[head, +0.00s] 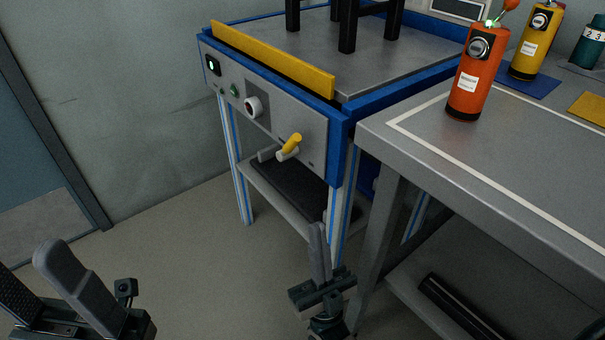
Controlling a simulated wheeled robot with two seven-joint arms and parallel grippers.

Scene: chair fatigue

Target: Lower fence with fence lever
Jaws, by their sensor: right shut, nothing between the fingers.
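The yellow fence (272,60) stands upright along the front edge of the blue-framed test machine's top.
Black chair legs (347,26) stand on the machine's top behind the fence. The panel also carries a lit switch (212,65) and a round knob (252,106). A grey bench (440,140) with an orange canister (475,75) stands close on the right. Floor at left is clear.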

